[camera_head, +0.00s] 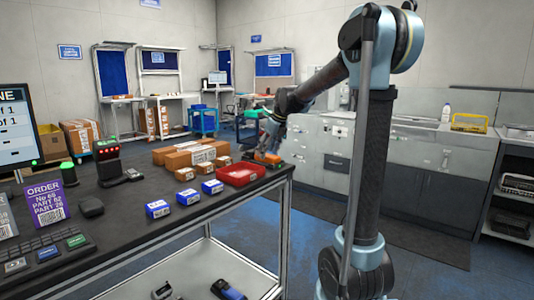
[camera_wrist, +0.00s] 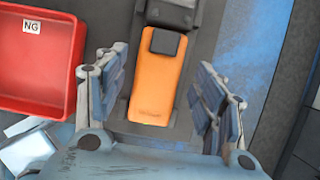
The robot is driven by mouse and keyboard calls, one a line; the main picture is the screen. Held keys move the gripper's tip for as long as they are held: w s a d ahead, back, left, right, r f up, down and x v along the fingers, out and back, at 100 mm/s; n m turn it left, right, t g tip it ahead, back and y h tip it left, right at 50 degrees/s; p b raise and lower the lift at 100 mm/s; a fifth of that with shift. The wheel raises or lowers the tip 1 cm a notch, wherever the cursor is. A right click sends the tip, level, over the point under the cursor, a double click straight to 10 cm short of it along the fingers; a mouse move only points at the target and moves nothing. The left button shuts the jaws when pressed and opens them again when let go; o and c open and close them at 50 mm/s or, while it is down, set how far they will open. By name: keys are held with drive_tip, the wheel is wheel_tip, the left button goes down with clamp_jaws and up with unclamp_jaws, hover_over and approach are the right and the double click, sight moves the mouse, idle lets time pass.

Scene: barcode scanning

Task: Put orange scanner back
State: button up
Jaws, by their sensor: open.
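The orange scanner (camera_wrist: 157,85) lies on the dark table top in the wrist view, with a black block at its far end. In the head view the orange scanner (camera_head: 267,159) shows small near the table's far right corner, beside the red tray. My gripper (camera_wrist: 162,105) is open, with one finger on each side of the scanner and visible gaps between. In the head view my gripper (camera_head: 268,138) hangs over that corner. Whether the fingertips reach down to the scanner's height cannot be told.
The red tray (camera_head: 240,166), marked NG in the wrist view (camera_wrist: 38,60), is left of the scanner. Several cardboard boxes (camera_head: 190,156) and blue-and-white boxes (camera_head: 158,209) stand further left. A device with red lights (camera_head: 107,150) stands at the back left. The table edge is close on the right.

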drive_tip(key=shift+r, duration=0.35)
drive_tip(key=v, duration=1.2)
drive_tip(key=s+d+f+n+h, duration=0.1)
drive_tip(key=s+d+f+n, duration=0.5)
drive_tip(key=s+f+n, duration=0.2)
drive_tip(key=s+d+f+n+h, duration=0.1)
drive_tip(key=s+d+f+n, duration=0.5)
drive_tip(key=s, duration=1)
drive_tip(key=s+d+f+n+h, duration=0.1)
drive_tip(key=s+d+f+n, duration=0.5)
drive_tip(key=s+f+n, duration=0.5)
wheel_tip(320, 180, down, 5)
drive_tip(key=shift+s+f+n+g+h, duration=0.3)
drive_tip(key=shift+s+n, duration=0.1)
drive_tip(key=shift+s, duration=0.2)
